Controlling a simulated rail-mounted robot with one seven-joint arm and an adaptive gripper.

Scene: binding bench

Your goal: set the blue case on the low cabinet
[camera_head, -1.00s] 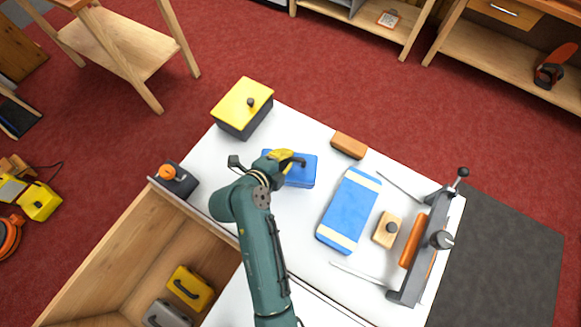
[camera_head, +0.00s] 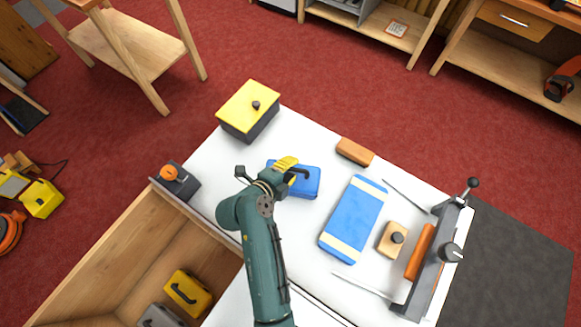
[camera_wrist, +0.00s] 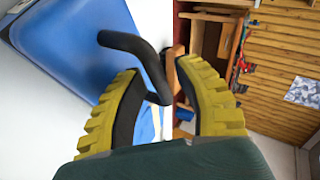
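The blue case (camera_head: 307,184) lies on the white bench top (camera_head: 225,158), with a black handle (camera_head: 299,172) on it. My gripper (camera_head: 288,166) is at the case's handle side in the head view and partly covers the case. In the wrist view, my yellow-padded fingers (camera_wrist: 160,112) are apart. The black handle (camera_wrist: 138,52) reaches from the blue case (camera_wrist: 75,40) to between them, close to the left finger. I see no grip on it. A wooden cabinet with an open compartment (camera_head: 95,262) adjoins the bench at lower left; I cannot tell whether it is the low cabinet.
A yellow-lidded box (camera_head: 248,108), an orange-knobbed block (camera_head: 176,180), a brown block (camera_head: 355,151), a blue-and-cream slab (camera_head: 353,220) and a grey press frame (camera_head: 433,255) surround the case. A yellow case (camera_head: 188,291) and a grey case (camera_head: 160,316) sit in the compartment.

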